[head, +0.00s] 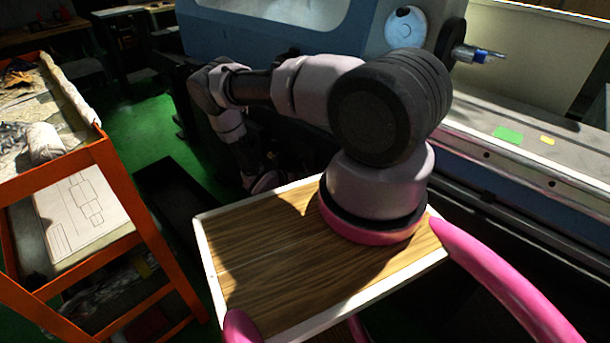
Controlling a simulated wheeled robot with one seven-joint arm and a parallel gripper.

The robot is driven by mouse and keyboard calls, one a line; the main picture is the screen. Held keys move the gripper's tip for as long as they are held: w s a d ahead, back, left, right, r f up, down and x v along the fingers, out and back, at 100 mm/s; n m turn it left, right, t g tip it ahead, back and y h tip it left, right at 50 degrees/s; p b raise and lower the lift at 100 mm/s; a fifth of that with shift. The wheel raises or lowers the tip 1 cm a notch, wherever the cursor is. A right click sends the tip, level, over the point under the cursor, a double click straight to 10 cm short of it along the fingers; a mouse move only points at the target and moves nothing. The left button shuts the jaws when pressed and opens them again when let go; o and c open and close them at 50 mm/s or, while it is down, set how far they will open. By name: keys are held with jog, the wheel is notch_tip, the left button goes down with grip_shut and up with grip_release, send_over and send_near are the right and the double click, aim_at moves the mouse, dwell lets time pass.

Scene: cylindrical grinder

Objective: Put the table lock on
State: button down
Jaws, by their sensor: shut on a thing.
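The cylindrical grinder (265,42) stands ahead, with a blue-grey housing and a window at the top. Its long grey table (565,145) runs from the middle to the right edge. I cannot make out the table lock in this view. My arm rises from my wooden deck, reaches left, then bends down in front of the machine's dark lower front. Its lower end goes behind the deck's far edge. My gripper's fingers are hidden there, so what they hold does not show.
A round white dial (405,27) and a metal spindle with a blue ring (478,55) are on the grinder. A green piece (507,135) and a yellow piece (547,140) lie on its table. An orange rack (137,215) stands close at left. Green floor (140,110) shows between.

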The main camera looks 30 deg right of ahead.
jog(key=s+r+n, duration=0.1)
jog(key=s+n+g+h, duration=0.1)
jog(key=n, duration=0.1)
jog(key=shift+d+r+g, duration=0.3)
jog(key=shift+r, duration=0.1)
jog(key=shift+s+d+r+n+g+h, duration=0.15)
jog(key=shift+s+r+n+g+h, duration=0.25)
jog(key=shift+n, duration=0.6)
jog(key=shift+s+r+n+h, duration=0.25)
jog(key=shift+r+n+h, duration=0.25)
jog(key=shift+r+n, duration=0.35)
jog(key=c, duration=0.6)
grip_release()
jog(key=shift+d, duration=0.1)
jog(key=shift+o, duration=0.2)
jog(key=a+r, duration=0.1)
jog(key=a, duration=0.9)
jog(key=shift+a, duration=0.4)
jog(key=shift+w+r, duration=0.1)
